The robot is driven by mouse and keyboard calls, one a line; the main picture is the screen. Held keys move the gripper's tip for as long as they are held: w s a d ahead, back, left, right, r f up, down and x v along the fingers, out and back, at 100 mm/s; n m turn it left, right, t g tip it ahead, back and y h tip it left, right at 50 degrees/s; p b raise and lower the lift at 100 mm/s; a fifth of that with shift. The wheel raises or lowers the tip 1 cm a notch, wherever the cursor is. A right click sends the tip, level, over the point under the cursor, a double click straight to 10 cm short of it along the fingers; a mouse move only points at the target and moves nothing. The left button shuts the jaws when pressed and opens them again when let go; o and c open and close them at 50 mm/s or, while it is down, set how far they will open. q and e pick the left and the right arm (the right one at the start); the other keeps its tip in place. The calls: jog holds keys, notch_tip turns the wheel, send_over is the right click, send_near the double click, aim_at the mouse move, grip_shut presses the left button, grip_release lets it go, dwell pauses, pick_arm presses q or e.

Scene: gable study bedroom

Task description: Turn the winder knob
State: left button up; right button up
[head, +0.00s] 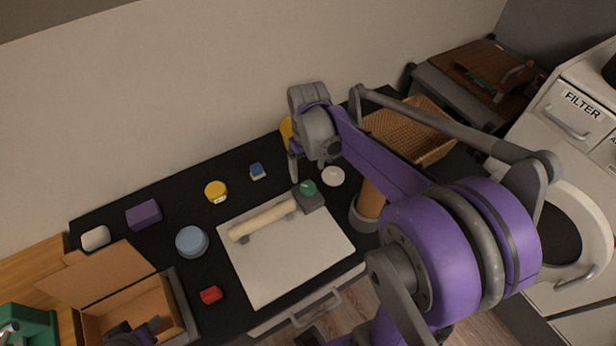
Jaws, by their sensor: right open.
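The winder is a cream roller (262,220) lying across a pale board (290,262) on the black desktop. A dark grey block (311,202) stands at its right end, with a round green knob (308,187) at the block's upper side. My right gripper (305,168) is open and points down just above and behind the knob in the picture. I see nothing between its fingers, and it looks apart from the knob. A dark and purple part at the bottom left, over the cardboard box, looks like my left gripper (138,332); its fingers are not clear.
A white round lid (333,176) and an orange-brown cylinder (369,203) stand right of the winder. A wicker basket (433,143) is behind my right arm. A blue tin (192,241), yellow jar (215,190), red piece (211,295) and open cardboard box (100,275) lie left.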

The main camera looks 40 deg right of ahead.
notch_tip(320, 180, up, 4)
jog(key=shift+f, duration=0.1)
dwell(0.5)
jog(key=s+a+f+t, duration=0.1)
jog(key=s+a+t, duration=0.1)
jog(key=s+a, duration=0.3)
jog(key=s+a+f+n+t, duration=0.1)
jog(key=s+a+f+t, duration=0.1)
jog(key=s+a, duration=0.4)
jog(key=shift+s+a+f+t, duration=0.25)
jog(key=shift+a+t, duration=0.55)
jog(key=shift+a, duration=0.4)
